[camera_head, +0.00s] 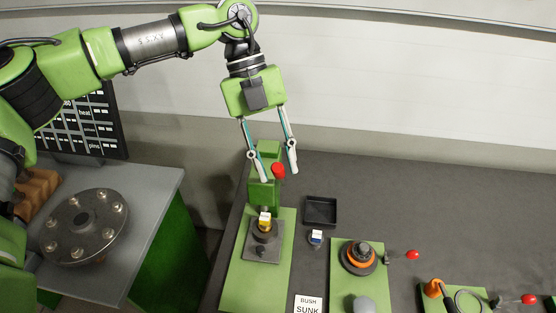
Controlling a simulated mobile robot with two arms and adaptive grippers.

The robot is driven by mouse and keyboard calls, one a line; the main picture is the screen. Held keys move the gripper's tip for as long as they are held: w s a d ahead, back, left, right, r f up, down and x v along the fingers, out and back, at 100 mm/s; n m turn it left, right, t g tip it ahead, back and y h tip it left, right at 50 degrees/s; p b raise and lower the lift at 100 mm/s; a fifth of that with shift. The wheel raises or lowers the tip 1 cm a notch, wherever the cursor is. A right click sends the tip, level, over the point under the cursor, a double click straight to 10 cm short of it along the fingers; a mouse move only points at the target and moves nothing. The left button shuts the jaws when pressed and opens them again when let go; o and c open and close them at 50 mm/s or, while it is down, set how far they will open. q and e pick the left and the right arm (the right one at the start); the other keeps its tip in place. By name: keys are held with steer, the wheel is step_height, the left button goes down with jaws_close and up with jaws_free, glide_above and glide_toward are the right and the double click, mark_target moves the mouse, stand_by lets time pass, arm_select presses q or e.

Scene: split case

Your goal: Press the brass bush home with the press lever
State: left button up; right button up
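The press is a green upright (262,190) on a green base board at the left of the dark bench. Its lever ends in a red knob (278,170). My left gripper (280,174) comes down from above, open, with one finger on each side of the red knob in the picture; I cannot tell whether it touches. Below the press, a small yellow brass-coloured piece (265,218), likely the bush, with a pale top sits upright on a dark round housing (262,233) on a grey plate. How deep it sits is unclear. My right gripper is out of view.
A black tray (321,200) and a small blue-and-white piece (316,237) stand right of the press. A "BUSH SUNK" card (308,304) lies in front. Other red-knobbed stations (360,258) stand further right. A grey table with a bolted flange (86,228) is left.

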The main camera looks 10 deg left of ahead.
arm_select(q)
steer(key=shift+x, duration=0.9)
jaws_close()
steer(key=shift+s+f+b, duration=0.15)
steer(key=shift+f+b, duration=0.1)
steer(key=shift+b, duration=0.15)
steer(key=s+f+m+t+b, duration=0.1)
steer(key=s+f+t+b, duration=0.5)
steer(key=b, duration=1.9)
step_height(320, 180, down, 2)
steer(key=shift+s+f+t, duration=0.15)
steer(key=shift+s+t, duration=0.25)
steer(key=shift+s, duration=0.3)
jaws_free()
